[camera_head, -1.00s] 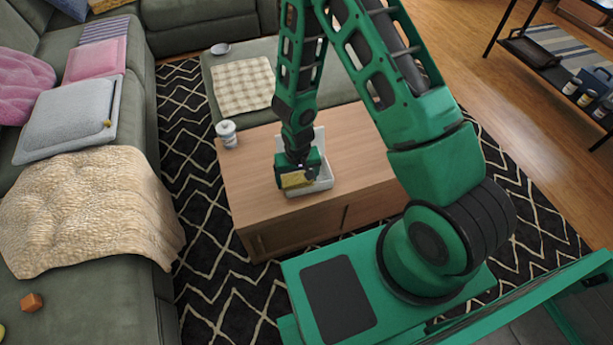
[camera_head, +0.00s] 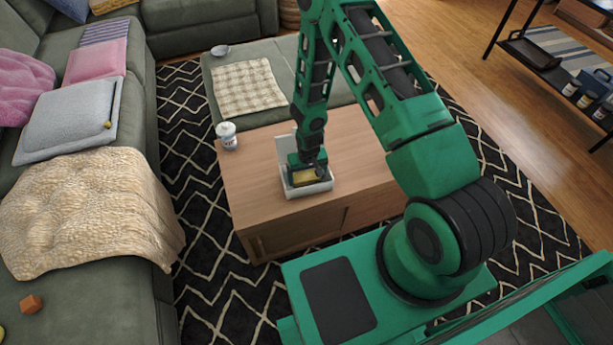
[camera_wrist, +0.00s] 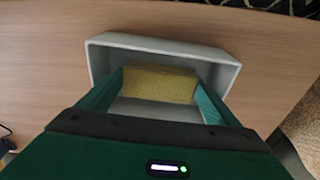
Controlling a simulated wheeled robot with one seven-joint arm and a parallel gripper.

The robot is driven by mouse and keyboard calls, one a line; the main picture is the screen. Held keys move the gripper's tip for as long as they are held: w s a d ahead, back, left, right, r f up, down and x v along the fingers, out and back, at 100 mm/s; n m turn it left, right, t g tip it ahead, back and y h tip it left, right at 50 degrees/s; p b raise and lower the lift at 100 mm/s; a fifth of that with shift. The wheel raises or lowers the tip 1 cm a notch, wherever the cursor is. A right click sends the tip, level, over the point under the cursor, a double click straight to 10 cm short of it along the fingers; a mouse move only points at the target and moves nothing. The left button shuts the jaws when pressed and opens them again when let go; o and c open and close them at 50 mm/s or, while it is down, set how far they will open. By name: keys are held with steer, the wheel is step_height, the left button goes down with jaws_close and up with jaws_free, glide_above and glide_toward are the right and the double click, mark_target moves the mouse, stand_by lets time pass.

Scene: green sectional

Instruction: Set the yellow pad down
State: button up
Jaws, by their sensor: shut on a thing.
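The yellow pad (camera_wrist: 160,84) is a small textured block between the two green fingers in the wrist view. My gripper (camera_wrist: 160,90) is shut on it, with a finger at each short end. The pad also shows in the head view (camera_head: 304,175), at the low end of my arm. A white open box (camera_wrist: 238,72) lies under and around the pad on the wooden table. The box shows in the head view too (camera_head: 293,191). The pad is over or inside the box; whether it touches the floor of the box I cannot tell.
The wooden table (camera_head: 245,185) has bare room left of the box. A white jar (camera_head: 227,136) stands at the table's back left corner. A green ottoman with a checked cloth (camera_head: 248,86) is behind the table. A green sofa with a beige blanket (camera_head: 85,210) is at left.

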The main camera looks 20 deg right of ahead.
mark_target(308, 180)
steer(key=o, duration=1)
steer(key=shift+f, duration=0.1)
step_height(308, 180, up, 12)
steer(key=s, duration=0.1)
steer(key=shift+s, duration=0.2)
